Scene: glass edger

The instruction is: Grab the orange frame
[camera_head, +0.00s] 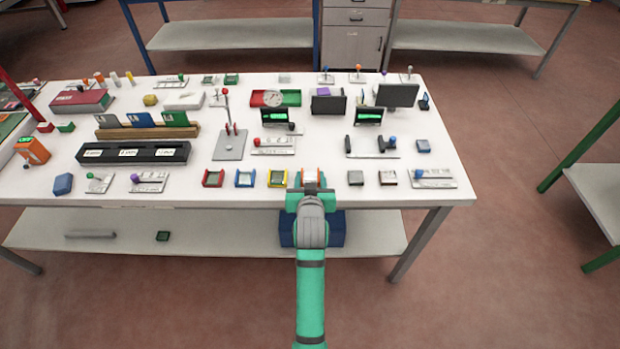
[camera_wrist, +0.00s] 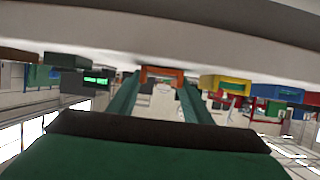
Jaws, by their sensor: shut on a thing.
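The orange frame (camera_head: 310,174) is near the front edge of the white table, at the right end of a row of small coloured frames. Only its upper part shows in the head view, as my gripper (camera_head: 307,188) covers the rest. In the wrist view the orange frame (camera_wrist: 161,72) sits between the tips of my two green fingers (camera_wrist: 160,85), and my gripper is shut on it. I cannot tell whether the frame still touches the table top.
A yellow frame (camera_head: 277,178), a blue frame (camera_head: 245,178) and a red frame (camera_head: 213,178) stand to the left. A blue bin (camera_head: 337,230) is on the lower shelf.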

